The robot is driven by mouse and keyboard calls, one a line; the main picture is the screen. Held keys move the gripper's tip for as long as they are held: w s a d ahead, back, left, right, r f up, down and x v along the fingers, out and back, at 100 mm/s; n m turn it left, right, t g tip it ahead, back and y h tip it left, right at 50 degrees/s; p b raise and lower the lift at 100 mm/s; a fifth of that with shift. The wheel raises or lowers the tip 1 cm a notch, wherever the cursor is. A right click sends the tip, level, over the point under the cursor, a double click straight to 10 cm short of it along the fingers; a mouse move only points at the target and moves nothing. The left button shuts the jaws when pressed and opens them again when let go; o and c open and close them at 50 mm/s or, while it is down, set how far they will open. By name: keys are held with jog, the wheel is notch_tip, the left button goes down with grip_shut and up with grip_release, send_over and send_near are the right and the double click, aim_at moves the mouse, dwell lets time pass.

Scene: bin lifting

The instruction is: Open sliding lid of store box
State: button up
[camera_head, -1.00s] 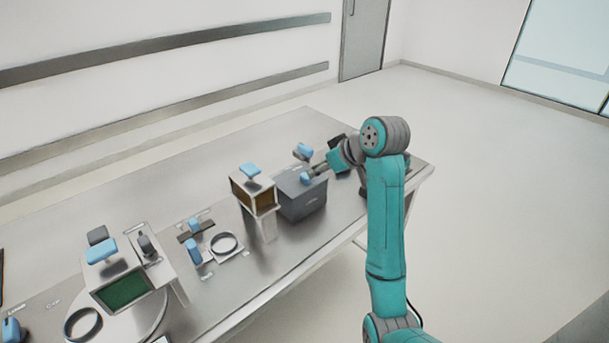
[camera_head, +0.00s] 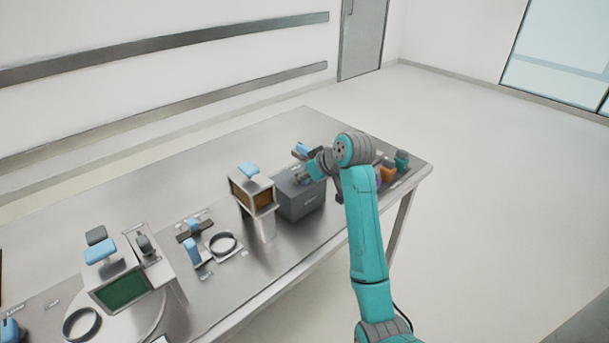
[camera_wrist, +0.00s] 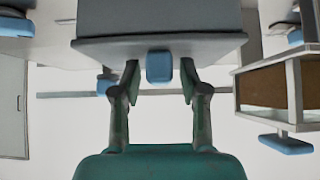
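The store box (camera_head: 300,200) is a dark grey box on the table, and its grey body fills the top of the wrist view (camera_wrist: 160,20). A blue handle (camera_wrist: 159,66) sticks out from the middle of the box's edge in the wrist view. My gripper (camera_wrist: 159,78) is open, with one finger on each side of the handle and a visible gap on both sides. In the head view my wrist hangs over the top of the box and hides most of the handle and lid.
A white-framed box with a brown panel (camera_head: 252,194) and a blue top handle stands just left of the store box. A blue-handled item (camera_head: 302,150) is behind it. Small orange (camera_head: 388,172) and teal (camera_head: 402,160) items stand at the table's right end.

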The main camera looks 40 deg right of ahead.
grip_shut()
jog(key=w, duration=0.9)
jog(key=shift+w, duration=0.4)
jog(key=shift+a, duration=0.1)
jog(key=shift+o, duration=1.7)
grip_release()
jog(key=shift+s+r, duration=0.1)
jog(key=v, duration=1.1)
jog(key=shift+s+r, duration=0.25)
